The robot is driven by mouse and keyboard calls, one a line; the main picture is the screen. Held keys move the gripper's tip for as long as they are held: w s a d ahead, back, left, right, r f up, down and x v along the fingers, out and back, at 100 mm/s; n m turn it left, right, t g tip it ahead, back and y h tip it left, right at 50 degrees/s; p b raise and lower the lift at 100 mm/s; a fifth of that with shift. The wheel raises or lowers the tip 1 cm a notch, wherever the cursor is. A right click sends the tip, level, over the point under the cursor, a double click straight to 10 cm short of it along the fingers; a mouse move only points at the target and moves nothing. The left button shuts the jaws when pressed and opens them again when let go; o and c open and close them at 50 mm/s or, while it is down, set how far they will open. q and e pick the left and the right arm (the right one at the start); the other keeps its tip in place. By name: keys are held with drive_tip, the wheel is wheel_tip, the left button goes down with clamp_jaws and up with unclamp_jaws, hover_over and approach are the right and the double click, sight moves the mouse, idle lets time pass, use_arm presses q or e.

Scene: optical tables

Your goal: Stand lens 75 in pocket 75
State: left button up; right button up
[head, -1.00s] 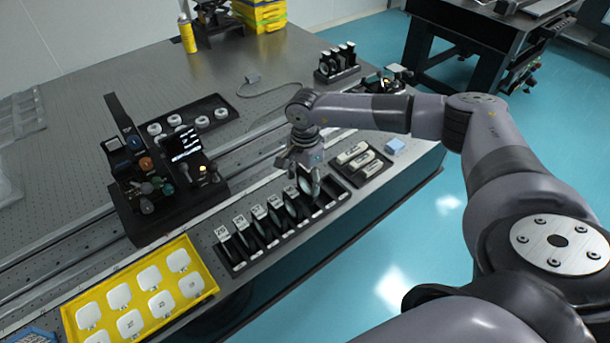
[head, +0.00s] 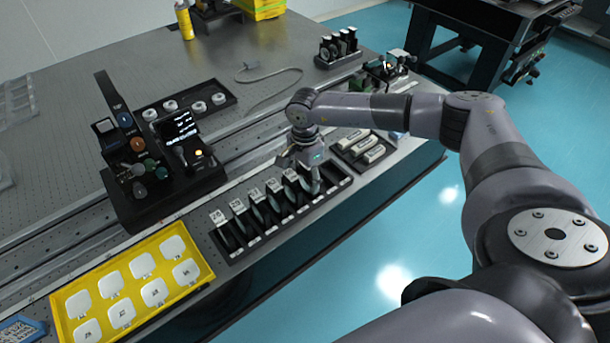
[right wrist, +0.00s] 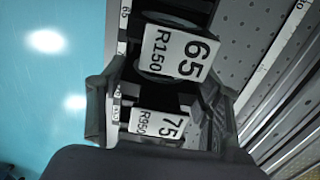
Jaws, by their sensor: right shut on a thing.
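The lens rack (head: 232,257) is a black row of pockets along the table's front edge. My right gripper (head: 313,190) is down at its right end, shut on lens 75. The lens's white tag, reading 75 R950 (right wrist: 157,124), shows between the fingers (right wrist: 155,108) in the right wrist view. The lens is at the end pocket, beside lens 65 with its tag 65 R150 (right wrist: 176,52). The gripper hides most of lens 75 and its pocket, so I cannot tell whether it rests on the bottom. My left gripper is out of view.
Several tagged lenses (head: 255,195) stand left of the gripper. A tray of pale blocks (head: 360,148) lies close to its right. A yellow tray (head: 205,268) of white pieces is at front left. A black instrument (head: 160,195) stands behind the rack.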

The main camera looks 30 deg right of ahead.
drive_tip(key=shift+f, duration=0.2)
idle(0.5)
drive_tip(key=o, duration=1.4)
drive_tip(key=shift+r, duration=0.15)
drive_tip(key=shift+r+p, duration=2.85)
drive_tip(key=shift+r, duration=2.05)
